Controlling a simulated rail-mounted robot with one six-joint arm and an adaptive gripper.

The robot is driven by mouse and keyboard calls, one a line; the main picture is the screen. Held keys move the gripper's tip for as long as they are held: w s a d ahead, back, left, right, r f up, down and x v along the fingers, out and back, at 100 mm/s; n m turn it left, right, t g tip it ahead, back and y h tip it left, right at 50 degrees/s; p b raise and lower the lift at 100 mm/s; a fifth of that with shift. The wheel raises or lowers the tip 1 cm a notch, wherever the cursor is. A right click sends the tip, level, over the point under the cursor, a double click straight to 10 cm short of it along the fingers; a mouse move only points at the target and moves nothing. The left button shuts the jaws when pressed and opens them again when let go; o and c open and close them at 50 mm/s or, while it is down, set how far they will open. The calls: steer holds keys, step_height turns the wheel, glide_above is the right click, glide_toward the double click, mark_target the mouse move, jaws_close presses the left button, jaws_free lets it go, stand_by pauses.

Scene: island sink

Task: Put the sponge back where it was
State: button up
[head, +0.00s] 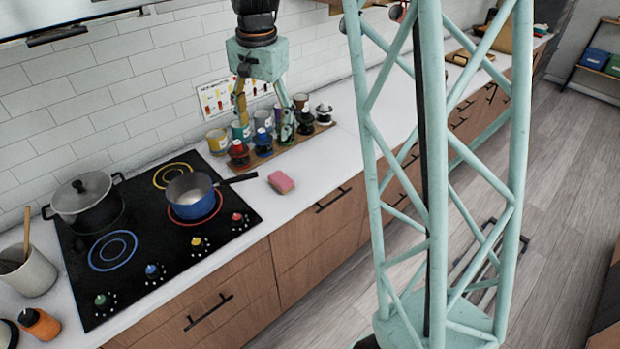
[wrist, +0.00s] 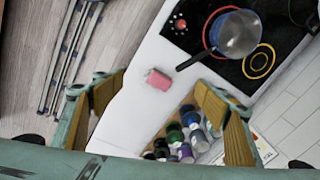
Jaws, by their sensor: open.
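The pink sponge (head: 281,182) lies on the white counter (head: 318,172), right of the stove and in front of the spice tray. It also shows in the wrist view (wrist: 159,79), above and between my finger pads and apart from them. My gripper (head: 262,106) is open and empty, held above the wall side of the counter over the spice jars. In the wrist view its two fingers (wrist: 152,100) are spread wide, with jars seen between them. The head view does not show clearly how high the fingertips are above the jars.
A wooden tray (head: 268,157) holds several jars and shakers close to my gripper. The black stove (head: 140,252) carries a blue saucepan (head: 190,197) with its handle toward the sponge, and a lidded pot (head: 87,203). Counter right of the sponge is clear.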

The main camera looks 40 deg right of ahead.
steer(key=s+a+r+n+t, duration=0.1)
steer(key=s+a+r+n, duration=0.25)
steer(key=s+r, duration=0.45)
steer(key=s+a+r+n, duration=0.2)
steer(key=s+a+r, duration=0.4)
steer(key=s, duration=0.4)
steer(key=s+a+r+n, duration=0.1)
steer(key=s+a+n, duration=0.1)
steer(key=s, duration=0.9)
steer(key=s+a+r+n+t, duration=0.1)
steer(key=s+n, duration=0.3)
steer(key=s, duration=0.7)
steer(key=shift+a+r+t, duration=0.3)
steer(key=shift+a+r, duration=0.05)
steer(key=shift+a, duration=0.1)
steer(key=shift+s+n, duration=0.15)
steer(key=shift+n, duration=0.1)
steer(key=shift+a, duration=0.1)
